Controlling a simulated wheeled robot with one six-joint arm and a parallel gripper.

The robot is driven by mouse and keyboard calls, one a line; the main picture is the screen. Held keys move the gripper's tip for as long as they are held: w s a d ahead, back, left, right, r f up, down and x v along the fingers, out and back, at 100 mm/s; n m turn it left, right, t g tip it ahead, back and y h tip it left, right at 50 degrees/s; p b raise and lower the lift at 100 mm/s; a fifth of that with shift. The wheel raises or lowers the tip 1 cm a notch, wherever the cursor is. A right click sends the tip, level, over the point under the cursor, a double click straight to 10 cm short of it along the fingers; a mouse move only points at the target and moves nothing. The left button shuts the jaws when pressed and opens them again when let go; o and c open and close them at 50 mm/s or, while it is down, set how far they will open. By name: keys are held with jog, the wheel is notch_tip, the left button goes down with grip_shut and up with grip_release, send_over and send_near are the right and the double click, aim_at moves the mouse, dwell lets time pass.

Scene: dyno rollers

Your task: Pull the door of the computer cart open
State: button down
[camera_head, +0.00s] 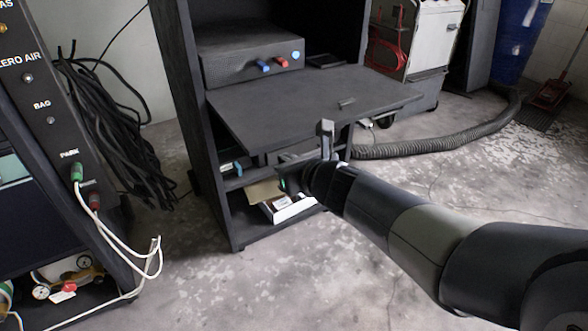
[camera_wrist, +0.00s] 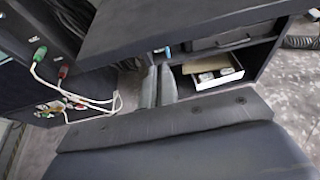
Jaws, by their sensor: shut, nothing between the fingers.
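The computer cart (camera_head: 215,180) is a tall dark cabinet left of centre in the head view. The panel also fills the top of the wrist view (camera_wrist: 180,22). My gripper (camera_head: 284,182) is below the panel's front edge in the head view, by the lower shelves. In the wrist view my gripper's pale fingers (camera_wrist: 157,72) are close together and empty, just below the panel edge in the picture. I cannot tell whether they touch the cart.
A grey box with blue and red knobs (camera_head: 250,62) stands inside the cart. A white open box (camera_head: 290,207) is on its bottom shelf. A dark gas panel with cables (camera_head: 70,170) stands at left. A hose (camera_head: 440,145) lies behind right. The front floor is clear.

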aim_at(283, 144)
jog(key=shift+r+p, duration=0.45)
jog(key=shift+r, duration=0.45)
notch_tip(283, 144, up, 2)
jog(key=p, duration=0.4)
jog(key=shift+w, duration=0.1)
jog(key=r+p, duration=0.1)
jog(key=p, duration=0.3)
jog(key=r+g+h+p, duration=0.1)
jog(key=r+p, duration=0.1)
jog(key=p, duration=0.2)
jog(key=shift+w+a+r+g, duration=0.15)
jog(key=shift+w+r+g, duration=0.05)
jog(key=shift+r+g, duration=0.1)
jog(key=shift+f, duration=0.15)
